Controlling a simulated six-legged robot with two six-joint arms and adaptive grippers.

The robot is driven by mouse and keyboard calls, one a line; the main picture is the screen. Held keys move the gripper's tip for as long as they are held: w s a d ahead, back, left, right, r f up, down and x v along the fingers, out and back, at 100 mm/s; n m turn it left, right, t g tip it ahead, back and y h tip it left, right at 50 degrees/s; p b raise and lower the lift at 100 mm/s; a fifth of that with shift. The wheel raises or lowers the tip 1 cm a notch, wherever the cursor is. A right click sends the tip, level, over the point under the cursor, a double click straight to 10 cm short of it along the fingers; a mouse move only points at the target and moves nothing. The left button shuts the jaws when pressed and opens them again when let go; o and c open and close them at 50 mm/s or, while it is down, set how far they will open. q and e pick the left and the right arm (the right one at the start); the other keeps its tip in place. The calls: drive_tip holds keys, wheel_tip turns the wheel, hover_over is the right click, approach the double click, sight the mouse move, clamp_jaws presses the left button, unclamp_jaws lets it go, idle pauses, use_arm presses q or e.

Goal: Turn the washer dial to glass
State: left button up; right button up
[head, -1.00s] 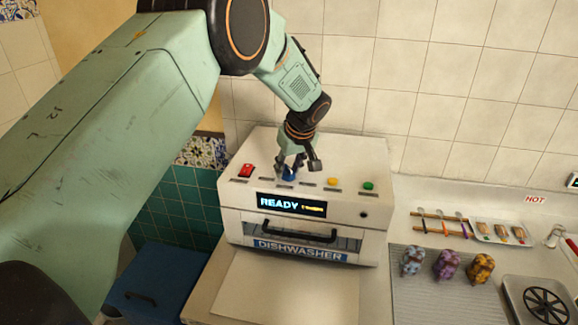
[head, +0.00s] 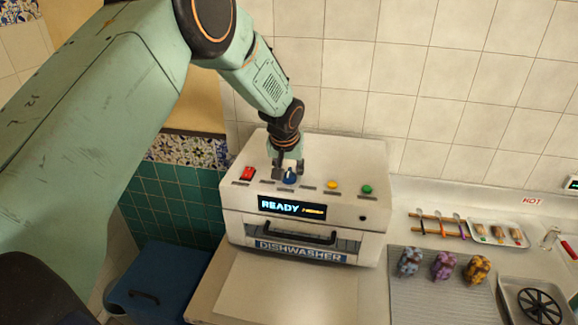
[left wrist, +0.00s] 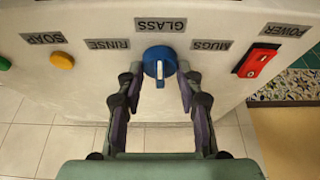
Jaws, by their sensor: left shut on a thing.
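The dishwasher (head: 290,284) is a white box with a sloped top panel and a lit display (head: 291,207) reading READY, with small yellow text that is hard to read. The blue dial (head: 290,179) sits on the panel. In the left wrist view, the dial (left wrist: 160,63) has a white mark on its lower half, on the side away from the GLASS label (left wrist: 160,25). RINSE and MUGS labels flank it. My left gripper (head: 287,173) is shut on the dial, one finger on each side, also seen in the left wrist view (left wrist: 160,78). My right gripper is out of view.
A red power switch (head: 247,174) is left of the dial; yellow (head: 333,185) and green (head: 367,189) buttons are right. Several coloured figures (head: 444,266) stand on the right counter near a tray (head: 498,233). A blue bin (head: 155,285) is at lower left.

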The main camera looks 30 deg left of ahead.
use_arm(q)
drive_tip(key=shift+m, duration=0.3)
drive_tip(key=o, duration=1.2)
drive_tip(key=shift+c, duration=0.2)
drive_tip(key=v, duration=1.2)
